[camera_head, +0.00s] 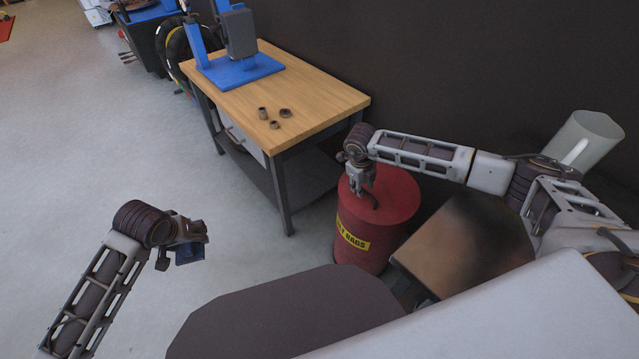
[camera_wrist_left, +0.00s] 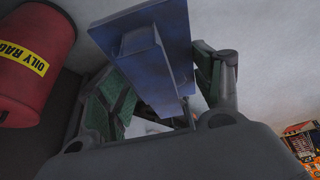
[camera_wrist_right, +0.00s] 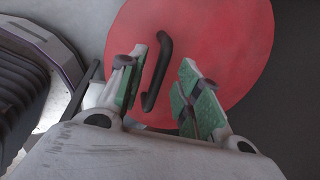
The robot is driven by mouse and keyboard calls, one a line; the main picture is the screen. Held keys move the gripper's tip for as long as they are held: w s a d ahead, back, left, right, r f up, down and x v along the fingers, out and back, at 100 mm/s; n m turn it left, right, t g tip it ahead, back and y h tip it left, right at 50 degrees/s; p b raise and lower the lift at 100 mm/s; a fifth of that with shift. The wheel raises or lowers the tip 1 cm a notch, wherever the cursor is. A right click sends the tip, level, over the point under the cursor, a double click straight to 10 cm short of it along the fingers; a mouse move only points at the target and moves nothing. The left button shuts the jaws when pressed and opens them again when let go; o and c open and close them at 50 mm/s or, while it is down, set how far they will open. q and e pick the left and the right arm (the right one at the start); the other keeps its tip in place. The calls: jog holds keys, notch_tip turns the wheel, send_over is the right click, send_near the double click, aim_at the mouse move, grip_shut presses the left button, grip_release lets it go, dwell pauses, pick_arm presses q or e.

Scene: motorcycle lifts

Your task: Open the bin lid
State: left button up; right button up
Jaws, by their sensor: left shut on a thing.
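The red bin (camera_head: 362,238) with a yellow "OILY RAGS" label stands on the floor right of the workbench; its lid (camera_head: 388,186) looks closed. In the right wrist view the red lid (camera_wrist_right: 225,35) carries a dark curved handle (camera_wrist_right: 158,72). My right gripper (camera_head: 365,190) is over the lid. In the right wrist view its fingers (camera_wrist_right: 160,92) are apart, with the handle between them, nearer the left finger; contact cannot be told. My left gripper (camera_head: 188,245) is away from the bin, shut on a blue part (camera_wrist_left: 158,55). The bin (camera_wrist_left: 35,55) also shows in the left wrist view.
A wooden-topped workbench (camera_head: 325,93) holds a blue press (camera_head: 240,70) and several small dark metal parts (camera_head: 274,114). A brown box-like surface (camera_head: 460,245) is close right of the bin. A dark wall is behind. The floor at left is open.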

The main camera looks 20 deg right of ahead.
jog(key=shift+d+f, duration=0.1)
jog(key=shift+f, duration=0.2)
grip_shut()
